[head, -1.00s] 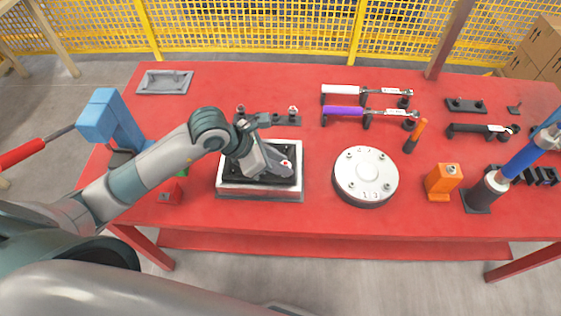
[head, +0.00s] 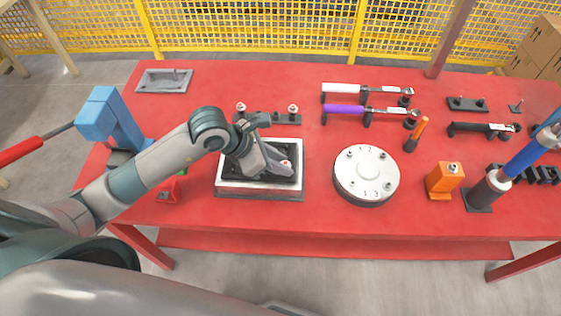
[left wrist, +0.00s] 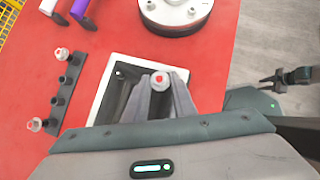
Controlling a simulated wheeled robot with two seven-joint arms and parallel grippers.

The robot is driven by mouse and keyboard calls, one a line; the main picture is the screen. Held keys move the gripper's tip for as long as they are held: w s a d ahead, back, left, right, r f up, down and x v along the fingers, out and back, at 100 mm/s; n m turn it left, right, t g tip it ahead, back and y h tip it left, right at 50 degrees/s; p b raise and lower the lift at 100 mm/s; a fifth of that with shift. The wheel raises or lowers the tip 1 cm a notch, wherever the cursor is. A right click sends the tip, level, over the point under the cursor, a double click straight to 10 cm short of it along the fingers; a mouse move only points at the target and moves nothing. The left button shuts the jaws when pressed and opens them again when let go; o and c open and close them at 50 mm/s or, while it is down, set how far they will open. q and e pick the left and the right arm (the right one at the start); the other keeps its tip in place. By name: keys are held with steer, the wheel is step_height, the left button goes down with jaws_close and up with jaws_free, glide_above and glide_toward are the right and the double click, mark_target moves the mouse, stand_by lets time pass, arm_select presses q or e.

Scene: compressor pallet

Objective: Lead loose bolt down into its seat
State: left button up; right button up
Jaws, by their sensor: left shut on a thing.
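My left gripper (head: 284,167) reaches down over a white-rimmed tray (head: 218,187) with a dark inside. It is shut on a bolt (left wrist: 160,79) with a pale round head and a red mark, held between the fingertips. The bolt's lower end and any seat under it are hidden by the head and fingers, so I cannot tell whether it is in a hole. In the left wrist view a dark gripper-like part (left wrist: 289,77), seemingly my right gripper, shows over the floor; its jaws are too unclear to read.
Behind the tray a dark rack (head: 270,118) holds two similar bolts. A round silver-topped disc (head: 366,171) stands to the right, then an orange block (head: 443,181). A blue upright tool (head: 110,118) stands to the left. Red table surface is clear in front of the tray.

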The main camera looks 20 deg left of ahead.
arm_select(q)
steer(key=shift+f, duration=0.1)
arm_select(e)
steer(key=shift+d+f, duration=0.1)
steer(key=shift+f, duration=0.05)
stand_by(0.4)
arm_select(q)
steer(key=o, duration=1.2)
steer(key=shift+c, duration=0.2)
